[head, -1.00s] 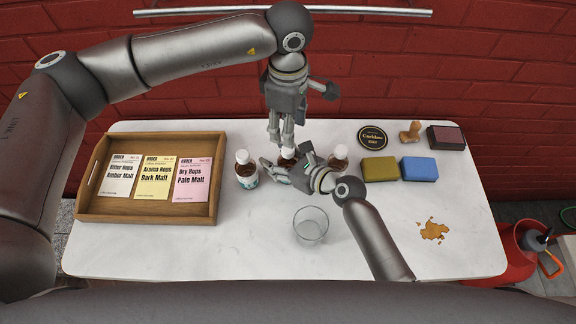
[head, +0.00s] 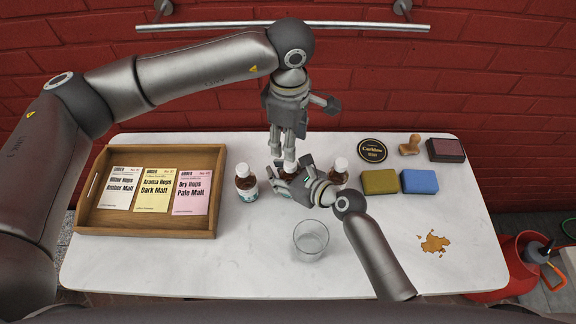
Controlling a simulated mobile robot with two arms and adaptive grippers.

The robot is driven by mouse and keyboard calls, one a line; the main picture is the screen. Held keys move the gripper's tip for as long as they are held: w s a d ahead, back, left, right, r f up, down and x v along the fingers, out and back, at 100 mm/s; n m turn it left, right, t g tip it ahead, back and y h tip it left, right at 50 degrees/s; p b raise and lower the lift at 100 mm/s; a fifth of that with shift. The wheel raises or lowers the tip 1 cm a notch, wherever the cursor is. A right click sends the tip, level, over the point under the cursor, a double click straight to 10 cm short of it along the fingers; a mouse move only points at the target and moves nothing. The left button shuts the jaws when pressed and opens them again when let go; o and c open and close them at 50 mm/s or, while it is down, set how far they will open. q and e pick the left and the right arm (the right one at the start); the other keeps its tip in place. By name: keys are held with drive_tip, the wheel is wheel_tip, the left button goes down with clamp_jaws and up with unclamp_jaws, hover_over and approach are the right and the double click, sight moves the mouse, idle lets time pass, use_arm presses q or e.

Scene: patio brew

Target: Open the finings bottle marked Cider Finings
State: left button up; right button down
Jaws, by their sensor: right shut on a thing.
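Three small brown bottles with white caps stand in a row at the middle of the white table: a left bottle (head: 246,184), a middle bottle (head: 291,168) and a right bottle (head: 338,172). Their labels are too small or too hidden to read, so I cannot tell which is Cider Finings. My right gripper (head: 283,177) is shut on the middle bottle and hides most of its body. My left gripper (head: 285,158) points straight down over the middle bottle, with its fingertips at the cap. Whether its fingers are shut on the cap is unclear.
A clear glass (head: 311,238) stands in front of the bottles. A wooden tray (head: 146,222) with three cards is at the left. A yellow sponge (head: 380,182), a blue sponge (head: 419,182), a stamp (head: 410,145) and a brown spill (head: 434,243) are at the right.

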sight(290, 178)
use_arm(q)
drive_tip(key=shift+s+d+f, duration=0.1)
drive_tip(key=shift+f, duration=3.9)
drive_tip(key=shift+c, duration=0.4)
clamp_jaws()
drive_tip(key=shift+o, duration=0.8)
unclamp_jaws()
drive_tip(key=shift+r, duration=0.2)
